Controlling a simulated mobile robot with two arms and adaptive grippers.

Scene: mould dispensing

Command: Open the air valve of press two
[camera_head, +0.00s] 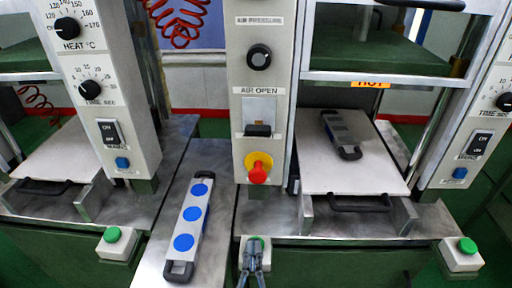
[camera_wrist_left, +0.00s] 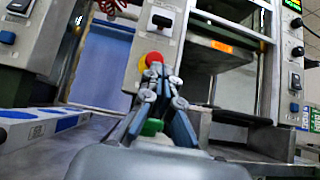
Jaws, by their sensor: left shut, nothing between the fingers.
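The air valve is a black switch lever (camera_head: 258,130) under the words AIR OPEN on the grey centre panel (camera_head: 250,88); it sits at the lower edge of a pale plate. In the left wrist view the black lever (camera_wrist_left: 162,20) shows near the top, above a red knob. My left gripper (camera_head: 253,246) is shut and empty, below the centre panel and well under the lever, in front of a green button that it partly hides. In the left wrist view my left gripper (camera_wrist_left: 160,78) points up towards the panel. My right gripper is not in view.
A red stop knob (camera_head: 258,173) on a yellow ring juts out below the lever. A black dial (camera_head: 259,57) is above it. A mould with blue discs (camera_head: 194,214) lies left. A dark mould (camera_head: 341,135) lies on the right press's plate (camera_head: 377,178). Green-button boxes (camera_head: 117,242) line the front.

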